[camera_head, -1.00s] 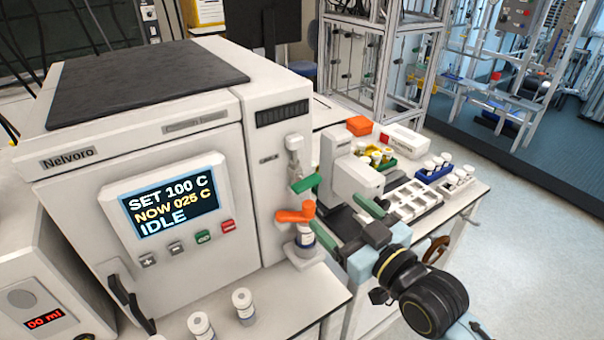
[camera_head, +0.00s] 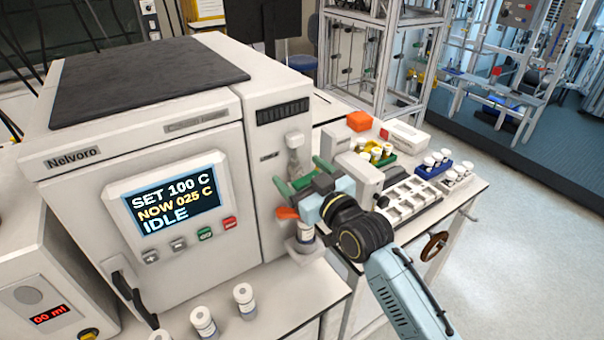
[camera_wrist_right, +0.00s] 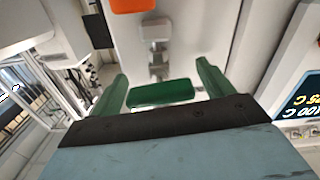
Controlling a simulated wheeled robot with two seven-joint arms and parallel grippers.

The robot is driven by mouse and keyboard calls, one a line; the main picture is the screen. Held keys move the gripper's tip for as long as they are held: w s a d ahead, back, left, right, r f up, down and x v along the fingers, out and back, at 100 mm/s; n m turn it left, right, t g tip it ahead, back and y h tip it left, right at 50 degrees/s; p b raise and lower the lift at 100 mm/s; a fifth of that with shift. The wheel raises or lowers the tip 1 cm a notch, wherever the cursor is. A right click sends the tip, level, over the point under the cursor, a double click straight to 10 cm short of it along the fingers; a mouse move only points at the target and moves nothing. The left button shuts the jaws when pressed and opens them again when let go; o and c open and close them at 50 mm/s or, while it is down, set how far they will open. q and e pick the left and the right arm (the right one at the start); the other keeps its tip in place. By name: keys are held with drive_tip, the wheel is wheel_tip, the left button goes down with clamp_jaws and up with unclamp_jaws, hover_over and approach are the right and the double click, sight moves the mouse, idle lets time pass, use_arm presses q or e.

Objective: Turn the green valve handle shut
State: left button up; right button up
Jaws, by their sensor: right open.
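The green valve handle (camera_head: 303,182) sits on the front of the white reactor's narrow right section, partly hidden by my right gripper. In the right wrist view the handle (camera_wrist_right: 162,93) is a green bar lying between the two fingers. My right gripper (camera_head: 301,175) has green fingers and is open, with one finger on each side of the handle. Gaps show between the bar and the fingers in the wrist view. An orange handle (camera_head: 287,213) is just below the green one, partly covered by my gripper. My left gripper is not in view.
A capped vial stands under the valves (camera_head: 305,233). Several vials (camera_head: 203,321) stand on the front bench. To the right are a white tray (camera_head: 408,203), a blue vial rack (camera_head: 434,170) and an orange box (camera_head: 359,121). The reactor screen (camera_head: 172,205) reads IDLE.

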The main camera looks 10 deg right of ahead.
drive_tip(key=c, duration=1)
drive_tip(key=shift+r+m+p, duration=0.15)
drive_tip(key=shift+m+p, duration=0.55)
drive_tip(key=shift+p, duration=0.2)
drive_tip(key=o, duration=1)
